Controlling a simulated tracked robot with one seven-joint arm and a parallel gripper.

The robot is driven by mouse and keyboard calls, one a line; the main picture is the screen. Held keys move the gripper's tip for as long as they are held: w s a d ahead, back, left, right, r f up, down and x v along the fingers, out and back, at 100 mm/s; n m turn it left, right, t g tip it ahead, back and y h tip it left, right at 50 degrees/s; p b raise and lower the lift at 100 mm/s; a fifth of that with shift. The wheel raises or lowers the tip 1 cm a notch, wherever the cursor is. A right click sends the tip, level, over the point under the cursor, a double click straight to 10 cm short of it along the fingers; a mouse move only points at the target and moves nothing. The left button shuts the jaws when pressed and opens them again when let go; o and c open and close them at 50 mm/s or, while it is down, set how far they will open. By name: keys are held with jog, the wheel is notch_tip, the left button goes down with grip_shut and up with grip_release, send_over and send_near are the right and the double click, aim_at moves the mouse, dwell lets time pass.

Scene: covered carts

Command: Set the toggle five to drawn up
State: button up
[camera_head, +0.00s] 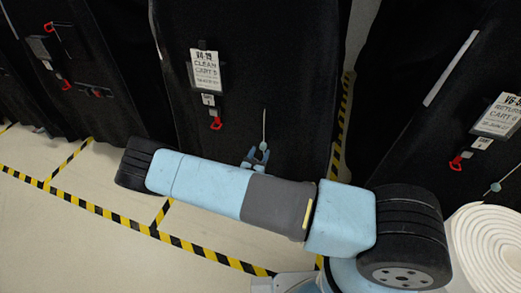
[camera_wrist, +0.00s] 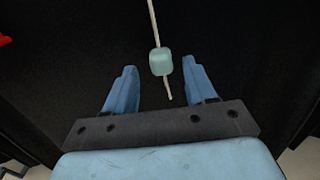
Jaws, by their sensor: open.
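The toggle (camera_wrist: 160,62) is a small pale teal bead on a thin light cord, hanging against the black cover of the cart labelled CART 5. In the head view the toggle (camera_head: 263,146) is just above my gripper (camera_head: 256,156). The cord (camera_wrist: 153,18) runs up from it, and a short tail hangs below. In the wrist view my gripper (camera_wrist: 154,88) is open, with one blue finger on each side of the cord's line. The toggle sits near the fingertip level, between them and slightly ahead; no contact shows.
The cart cover (camera_head: 240,95) carries a label (camera_head: 206,70) and a red clip (camera_head: 215,123). Another covered cart with a label (camera_head: 499,116) and its own toggle (camera_head: 495,187) stands right. A white roll (camera_head: 488,245) lies at lower right. Striped tape (camera_head: 150,231) marks the floor.

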aim_at(261, 149)
jog(key=shift+x, duration=1.6)
jog(key=shift+c, duration=0.3)
grip_shut()
jog(key=shift+a, duration=0.1)
